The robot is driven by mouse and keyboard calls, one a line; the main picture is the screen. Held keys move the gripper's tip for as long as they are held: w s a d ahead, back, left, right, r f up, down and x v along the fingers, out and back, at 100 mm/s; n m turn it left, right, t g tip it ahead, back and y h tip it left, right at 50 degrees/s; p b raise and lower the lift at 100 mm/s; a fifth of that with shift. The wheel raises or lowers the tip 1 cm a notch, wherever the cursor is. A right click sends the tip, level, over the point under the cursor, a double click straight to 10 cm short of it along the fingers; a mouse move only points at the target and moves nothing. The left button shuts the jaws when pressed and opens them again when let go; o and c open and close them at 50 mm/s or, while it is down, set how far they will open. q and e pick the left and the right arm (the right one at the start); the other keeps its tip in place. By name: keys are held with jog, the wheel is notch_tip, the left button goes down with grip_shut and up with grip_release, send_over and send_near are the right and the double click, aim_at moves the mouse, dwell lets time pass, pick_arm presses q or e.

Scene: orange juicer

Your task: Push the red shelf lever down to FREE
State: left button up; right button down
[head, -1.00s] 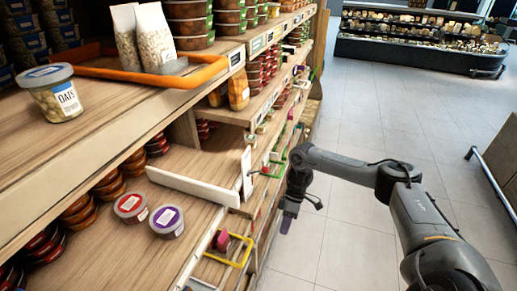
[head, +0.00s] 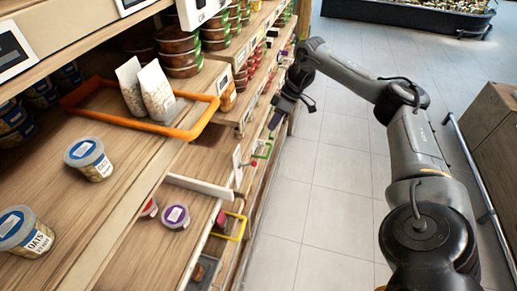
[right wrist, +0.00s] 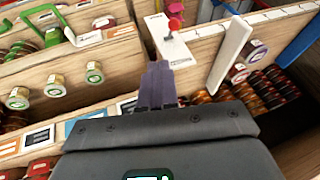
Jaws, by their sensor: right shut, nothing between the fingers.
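The red shelf lever (head: 253,163) sticks out from the shelf's front edge in the head view. In the right wrist view the red lever (right wrist: 175,23) stands on a white plate (right wrist: 168,42), just beyond my fingertips. My right gripper (head: 274,122) is beyond the lever along the shelf front, on the aisle side, pointing down. In the right wrist view its purple fingers (right wrist: 158,70) are together and empty, apart from the lever. The label wording on the plate is too small to read. My left gripper is not in view.
A green handle (head: 263,150) and a yellow frame (head: 232,227) stick out near the lever. A white divider (head: 200,186) lies on the shelf beside it. An orange-rimmed tray (head: 188,134) with two bags and oats tubs (head: 22,232) are on the upper shelf. The aisle floor is clear.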

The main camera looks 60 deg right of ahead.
dwell(0.4)
jog(key=s+a+b+x, duration=0.1)
jog(key=a+b+x, duration=0.1)
jog(key=b+x, duration=0.5)
jog(key=x, duration=0.6)
jog(key=shift+w+f+b, duration=0.1)
jog(key=shift+w+b, duration=0.05)
jog(key=shift+b, duration=0.15)
